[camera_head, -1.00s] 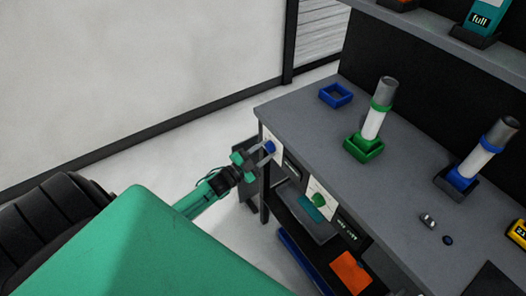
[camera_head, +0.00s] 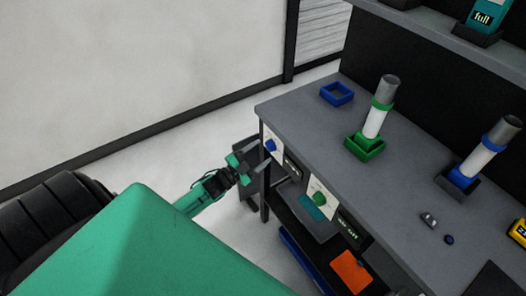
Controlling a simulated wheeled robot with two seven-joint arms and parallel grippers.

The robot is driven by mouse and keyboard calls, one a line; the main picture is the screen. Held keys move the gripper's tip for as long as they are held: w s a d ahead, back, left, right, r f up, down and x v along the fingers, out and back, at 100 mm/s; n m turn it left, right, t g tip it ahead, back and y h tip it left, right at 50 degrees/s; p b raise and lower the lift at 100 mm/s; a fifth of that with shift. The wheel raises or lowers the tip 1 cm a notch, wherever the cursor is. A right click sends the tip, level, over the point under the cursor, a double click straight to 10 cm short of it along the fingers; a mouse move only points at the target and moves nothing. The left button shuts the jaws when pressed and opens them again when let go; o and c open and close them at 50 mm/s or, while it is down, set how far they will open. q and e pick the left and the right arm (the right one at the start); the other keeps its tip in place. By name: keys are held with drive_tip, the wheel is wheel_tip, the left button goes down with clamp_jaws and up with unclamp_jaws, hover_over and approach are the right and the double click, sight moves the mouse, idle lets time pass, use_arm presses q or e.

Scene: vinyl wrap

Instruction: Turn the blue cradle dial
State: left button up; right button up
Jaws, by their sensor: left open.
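The blue dial (camera_head: 271,145) sits on a white panel on the front face of the workbench, near its left corner. My left gripper (camera_head: 256,154) is open just left of the dial, apart from it, with nothing between its fingers. A blue square cradle (camera_head: 336,93) stands empty on the bench top above the dial. A green dial (camera_head: 320,198) is on another white panel further right. My right gripper does not show.
A green cradle (camera_head: 364,148) holds a white roll with a grey top. A blue-banded roll (camera_head: 485,152) stands in a dark holder at right. Small parts (camera_head: 429,219) lie on the bench top (camera_head: 400,190). Open floor (camera_head: 150,180) lies left of the bench.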

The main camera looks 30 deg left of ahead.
use_arm(q)
drive_tip(key=b+v, duration=0.1)
drive_tip(key=v, duration=1)
drive_tip(key=shift+s, duration=0.3)
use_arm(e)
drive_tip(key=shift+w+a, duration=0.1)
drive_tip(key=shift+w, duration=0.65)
use_arm(q)
drive_tip(key=shift+a, duration=0.15)
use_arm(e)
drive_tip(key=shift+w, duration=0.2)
